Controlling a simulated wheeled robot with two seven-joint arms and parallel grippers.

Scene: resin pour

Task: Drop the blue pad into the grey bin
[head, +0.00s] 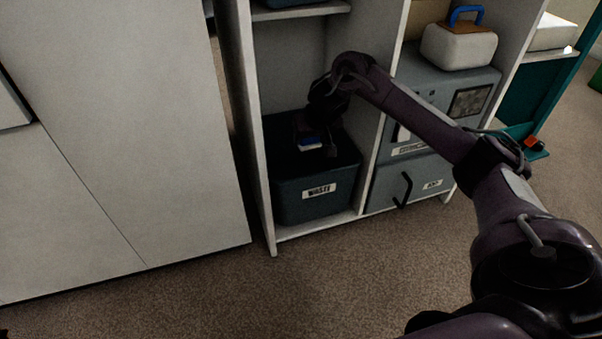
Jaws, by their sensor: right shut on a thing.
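The grey bin (285,205), a blue-grey box with a white label that seems to read "WASTE", stands in the lower left compartment of the white shelf. My right arm reaches in from the right, and my right gripper (309,138) is over the bin's opening. It is shut on the blue pad (309,139), which shows as a small blue piece with a white lower edge. The pad is small and dark here, and its height above the bin's rim is hard to judge. The bin's inside is dark. My left gripper is not in view.
The white shelf's left upright (249,120) and middle divider (381,110) flank the bin. To the right stand a grey cabinet (440,100) with a drawer and black handle, and a white case with a blue handle (460,45). A white panel fills the left; carpet in front is clear.

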